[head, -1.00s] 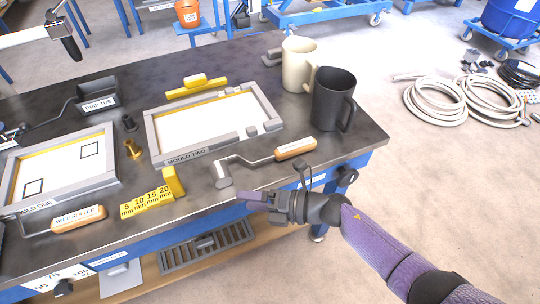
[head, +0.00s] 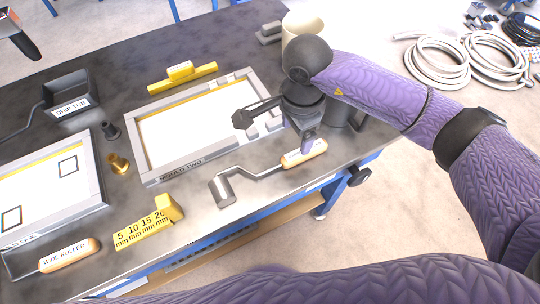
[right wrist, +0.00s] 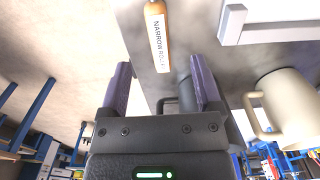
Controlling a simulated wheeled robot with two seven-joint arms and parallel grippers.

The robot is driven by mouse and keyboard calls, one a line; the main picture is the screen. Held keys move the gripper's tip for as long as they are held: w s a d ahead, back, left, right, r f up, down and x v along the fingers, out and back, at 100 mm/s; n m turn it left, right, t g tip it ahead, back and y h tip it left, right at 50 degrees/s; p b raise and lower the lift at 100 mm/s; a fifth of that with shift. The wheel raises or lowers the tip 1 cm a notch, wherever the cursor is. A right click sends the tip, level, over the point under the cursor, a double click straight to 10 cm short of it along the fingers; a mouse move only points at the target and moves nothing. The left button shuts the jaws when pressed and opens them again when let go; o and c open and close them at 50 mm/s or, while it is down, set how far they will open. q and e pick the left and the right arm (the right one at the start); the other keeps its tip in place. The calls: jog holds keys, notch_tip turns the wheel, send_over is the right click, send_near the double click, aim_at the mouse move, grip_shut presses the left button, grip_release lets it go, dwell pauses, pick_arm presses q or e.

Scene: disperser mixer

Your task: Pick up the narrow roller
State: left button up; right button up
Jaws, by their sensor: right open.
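The narrow roller lies on the dark table near its front right edge. Its wooden handle (head: 306,155) points right and its grey roller head (head: 223,191) lies to the left. In the right wrist view the labelled handle (right wrist: 157,38) shows at the top, beyond the fingers. My right gripper (head: 307,137) is above the handle in the head view, pointing down. In the right wrist view its two purple fingers (right wrist: 162,85) are apart with nothing between them. I cannot tell whether a finger touches the handle. My left gripper does not show.
Mould two (head: 158,170) lies behind the roller. A cream mug (head: 303,24) and a dark mug (head: 338,112), partly hidden by my right arm, stand close behind the gripper. A yellow thickness gauge (head: 147,229) and the wide roller (head: 68,255) lie left.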

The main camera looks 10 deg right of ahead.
aim_at(295, 154)
jog(key=f, duration=0.2)
jog(key=f+b, duration=0.1)
jog(key=f, duration=0.2)
jog(key=f+b, duration=0.1)
jog(key=f, duration=0.2)
jog(key=shift+s+d, duration=0.15)
jog(key=shift+d, duration=0.15)
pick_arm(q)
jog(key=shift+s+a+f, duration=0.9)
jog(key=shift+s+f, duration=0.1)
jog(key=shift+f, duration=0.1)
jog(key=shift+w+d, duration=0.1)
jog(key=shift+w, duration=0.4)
pick_arm(e)
jog(key=shift+r, duration=0.1)
grip_shut()
